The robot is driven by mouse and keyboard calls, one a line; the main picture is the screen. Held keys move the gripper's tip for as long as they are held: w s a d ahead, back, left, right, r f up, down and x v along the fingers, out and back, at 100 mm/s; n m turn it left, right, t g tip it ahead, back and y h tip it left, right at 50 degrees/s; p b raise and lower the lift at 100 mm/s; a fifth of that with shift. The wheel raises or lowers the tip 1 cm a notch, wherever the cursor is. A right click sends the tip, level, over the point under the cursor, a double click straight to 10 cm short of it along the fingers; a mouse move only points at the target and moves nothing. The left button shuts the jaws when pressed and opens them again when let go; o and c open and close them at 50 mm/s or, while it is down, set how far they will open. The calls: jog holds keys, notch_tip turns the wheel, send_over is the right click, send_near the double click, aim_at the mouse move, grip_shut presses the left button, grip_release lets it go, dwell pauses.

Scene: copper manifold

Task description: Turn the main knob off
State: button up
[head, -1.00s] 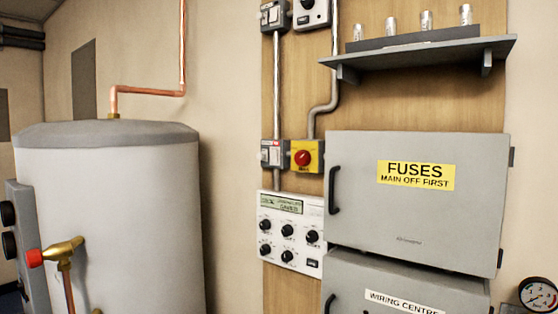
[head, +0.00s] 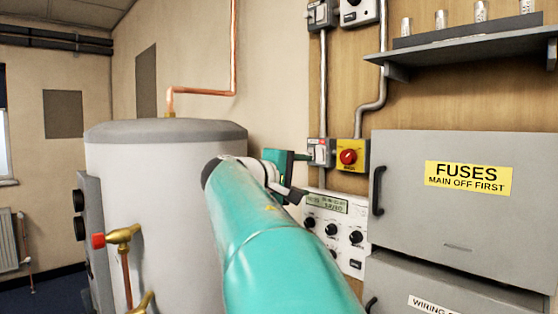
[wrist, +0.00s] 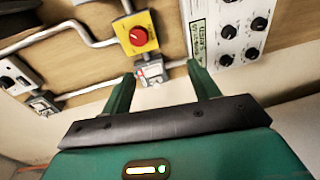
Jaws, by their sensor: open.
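The main knob (head: 348,157) is a red rotary knob on a yellow plate, fixed to the wooden wall board left of the fuse box. In the wrist view the red knob (wrist: 138,35) shows at upper middle, beyond my gripper. My gripper (wrist: 160,82) is open, its two green fingers apart with nothing held between them. The knob lies beyond the fingertips and is not touched. In the head view my gripper (head: 300,172) is at the end of my teal arm, left of and slightly below the knob, partly hidden by the wrist.
A grey switch (head: 319,152) sits directly left of the knob. A control panel (head: 345,240) with several black knobs is below. The grey fuse box (head: 450,200) with a black handle stands right, under a shelf (head: 470,45). A large tank (head: 150,170) stands left.

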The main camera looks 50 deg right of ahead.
aim_at(345, 157)
jog(key=shift+g+h, duration=0.5)
jog(key=shift+g, duration=0.2)
jog(key=s+d+r, duration=0.1)
jog(key=d, duration=0.4)
jog(key=s+d+r, duration=0.1)
jog(key=d, duration=0.4)
jog(key=s+d, duration=0.1)
jog(key=d, duration=0.4)
jog(key=shift+d+r, duration=0.1)
jog(key=shift+r, duration=0.3)
jog(key=c, duration=1)
